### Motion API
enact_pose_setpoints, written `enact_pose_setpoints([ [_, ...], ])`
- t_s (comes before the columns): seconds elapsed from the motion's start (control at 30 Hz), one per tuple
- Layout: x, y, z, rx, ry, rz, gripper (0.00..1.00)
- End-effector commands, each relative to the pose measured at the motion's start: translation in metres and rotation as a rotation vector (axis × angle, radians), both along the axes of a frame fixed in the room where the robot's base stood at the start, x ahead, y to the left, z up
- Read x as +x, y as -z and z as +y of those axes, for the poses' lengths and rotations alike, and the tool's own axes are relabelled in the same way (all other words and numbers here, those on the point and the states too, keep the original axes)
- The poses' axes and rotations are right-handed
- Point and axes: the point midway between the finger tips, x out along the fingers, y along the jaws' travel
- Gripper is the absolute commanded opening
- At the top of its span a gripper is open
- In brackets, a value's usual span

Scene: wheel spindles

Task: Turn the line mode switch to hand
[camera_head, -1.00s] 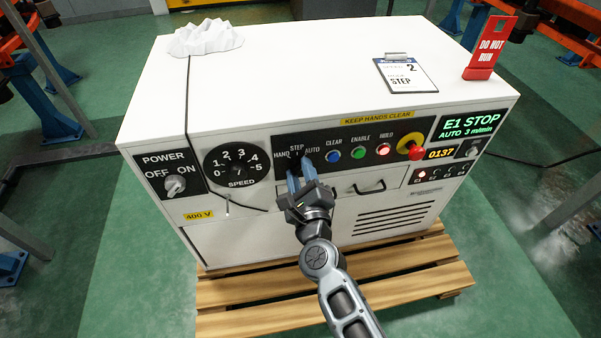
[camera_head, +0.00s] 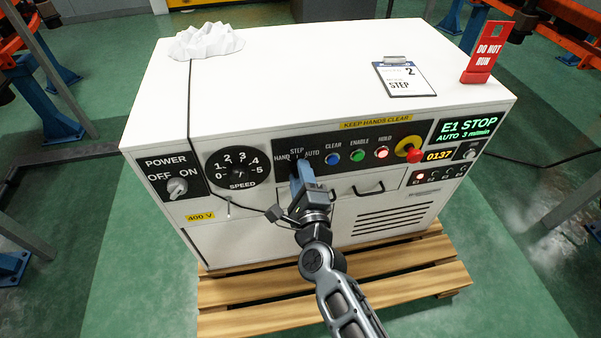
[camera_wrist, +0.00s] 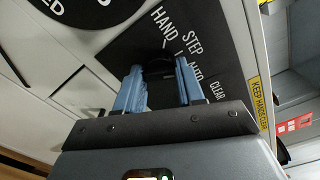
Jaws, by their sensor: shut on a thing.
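The line mode switch (camera_wrist: 157,58) is a dark knob on the black panel, with HAND, STEP and AUTO printed around it. In the wrist view it sits between the blue fingertips of my gripper (camera_wrist: 158,76), which is shut on it. In the head view my gripper (camera_head: 299,172) reaches up to the panel just below the STEP label and hides the knob. Which mark the knob points at cannot be told. The green display (camera_head: 468,127) reads E1 STOP, AUTO 3 m/min.
Blue, green and red buttons (camera_head: 381,153) and a red mushroom stop (camera_head: 413,155) are right of the switch. The speed dial (camera_head: 237,168) and power switch (camera_head: 177,187) are left. A clipboard (camera_head: 405,78) and red sign (camera_head: 484,52) are on top. A drawer handle (camera_head: 369,189) sticks out below.

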Motion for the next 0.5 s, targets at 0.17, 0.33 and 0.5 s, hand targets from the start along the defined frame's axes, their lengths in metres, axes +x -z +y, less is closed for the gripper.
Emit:
enact_pose_setpoints([
  [0.17, -0.0004, -0.0012, 0.0001, -0.164, -0.001, -0.044, 0.07],
  [0.33, -0.0004, -0.0013, 0.0002, -0.320, -0.001, -0.089, 0.07],
  [0.5, -0.0003, -0.0014, 0.0004, -0.474, -0.002, -0.134, 0.07],
])
